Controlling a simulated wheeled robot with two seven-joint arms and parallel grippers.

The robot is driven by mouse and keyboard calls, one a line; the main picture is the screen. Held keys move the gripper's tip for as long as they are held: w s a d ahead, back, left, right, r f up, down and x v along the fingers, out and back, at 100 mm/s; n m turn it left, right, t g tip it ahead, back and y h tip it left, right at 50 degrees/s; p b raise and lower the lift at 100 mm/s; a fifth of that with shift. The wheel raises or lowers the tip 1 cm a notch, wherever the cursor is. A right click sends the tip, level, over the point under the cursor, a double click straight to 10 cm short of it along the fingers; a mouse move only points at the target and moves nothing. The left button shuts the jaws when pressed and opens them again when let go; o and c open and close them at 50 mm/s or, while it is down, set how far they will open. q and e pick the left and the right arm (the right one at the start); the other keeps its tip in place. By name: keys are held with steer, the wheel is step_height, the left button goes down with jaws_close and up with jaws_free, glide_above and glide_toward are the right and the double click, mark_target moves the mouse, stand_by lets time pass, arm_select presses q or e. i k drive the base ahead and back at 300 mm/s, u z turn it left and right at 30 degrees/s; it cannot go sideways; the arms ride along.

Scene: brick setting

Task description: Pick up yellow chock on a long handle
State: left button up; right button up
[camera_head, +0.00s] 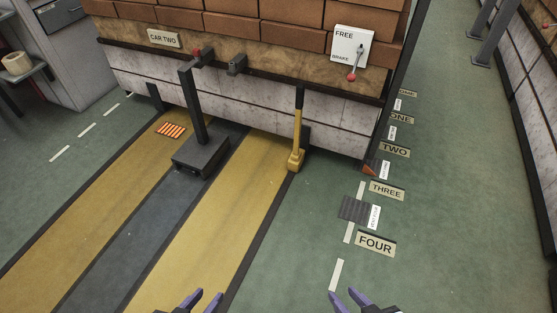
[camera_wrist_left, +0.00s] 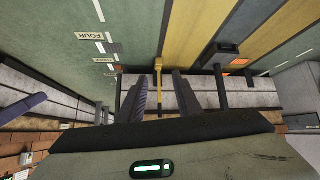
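The yellow chock (camera_head: 296,160) rests on the floor at the front of the brick-loaded car, right of the yellow strip. Its long handle (camera_head: 298,112), yellow below and black at the top, stands nearly upright against the car's front. In the left wrist view the chock (camera_wrist_left: 158,65) shows small and distant, in line with the gap between my fingers. My left gripper (camera_head: 202,301) is open and empty at the bottom of the head view, well short of the chock. My right gripper (camera_head: 349,300) is open and empty, further right at the bottom edge.
A dark post on a block (camera_head: 200,157) stands left of the chock. A FREE/BRAKE panel (camera_head: 347,47) with a red-knobbed lever is on the car's front. An orange wedge (camera_head: 369,170) lies near the car's right corner. Numbered floor plates (camera_head: 375,243) run along the right. The floor before the chock is clear.

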mark_target(296, 159)
steer(key=z, duration=0.55)
steer(key=k, duration=0.25)
steer(key=u, duration=1.95)
steer(key=i, duration=1.75)
steer(key=z, duration=1.3)
steer(key=i, duration=0.9)
steer(key=z, duration=0.95)
steer(key=i, duration=0.5)
steer(key=z, duration=0.05)
